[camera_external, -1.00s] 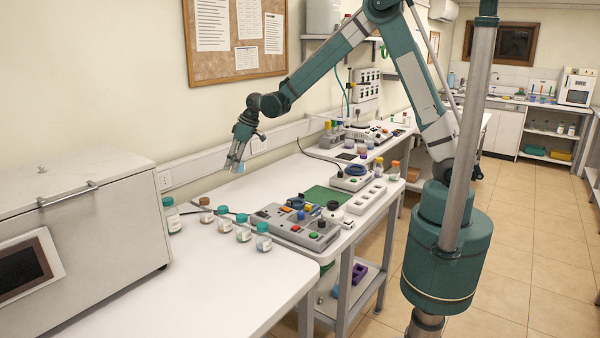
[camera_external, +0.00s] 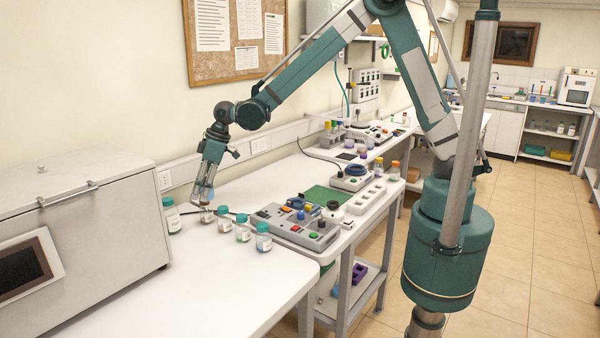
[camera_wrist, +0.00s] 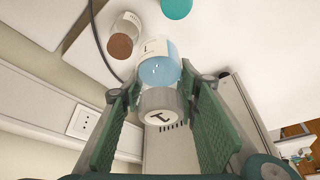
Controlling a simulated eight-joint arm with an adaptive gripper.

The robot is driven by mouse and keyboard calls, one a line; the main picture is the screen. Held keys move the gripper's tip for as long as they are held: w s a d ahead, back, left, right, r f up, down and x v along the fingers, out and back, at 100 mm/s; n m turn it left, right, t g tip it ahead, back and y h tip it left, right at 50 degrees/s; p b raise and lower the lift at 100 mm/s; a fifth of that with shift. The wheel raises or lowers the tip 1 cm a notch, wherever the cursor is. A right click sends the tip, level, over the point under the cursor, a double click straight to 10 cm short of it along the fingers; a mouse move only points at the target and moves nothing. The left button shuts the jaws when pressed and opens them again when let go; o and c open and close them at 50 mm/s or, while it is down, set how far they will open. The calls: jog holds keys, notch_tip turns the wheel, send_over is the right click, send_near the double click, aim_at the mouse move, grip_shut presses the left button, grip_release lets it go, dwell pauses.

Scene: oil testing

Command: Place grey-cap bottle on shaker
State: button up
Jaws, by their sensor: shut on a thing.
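In the wrist view the grey-cap bottle (camera_wrist: 160,105) is between the green fingers of my gripper (camera_wrist: 158,92). It holds pale blue liquid, and its grey cap faces the camera. In the external view my gripper (camera_external: 203,192) points down over the left white bench, shut on the bottle, which is mostly hidden there. It is just above and beside a brown-cap bottle (camera_external: 207,215). I cannot tell for sure which device is the shaker; a grey unit with a blue ring (camera_external: 352,177) stands farther back to the right.
Several teal-cap bottles (camera_external: 242,229) stand close by on the bench. A grey control box (camera_external: 297,228) with coloured buttons, a green mat (camera_external: 322,196) and a white rack (camera_external: 367,197) lie to the right. A large metal cabinet (camera_external: 80,235) stands left.

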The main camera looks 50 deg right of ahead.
jog(key=s+a+f+n+g+b, duration=0.1)
jog(key=s+a+n, duration=0.1)
jog(key=s+a, duration=1.3)
jog(key=s+a+f+n+g+b, duration=0.1)
jog(key=s+a+n, duration=0.2)
jog(key=s+a, duration=1.1)
jog(key=a, duration=0.7)
jog(key=shift+s+a+f+y, duration=0.15)
jog(key=shift+s+f+y, duration=0.15)
jog(key=shift+s+y, duration=0.1)
jog(key=shift+f, duration=0.15)
jog(key=shift+f, duration=3)
jog(key=shift+f, duration=1.85)
jog(key=shift+f, duration=0.15)
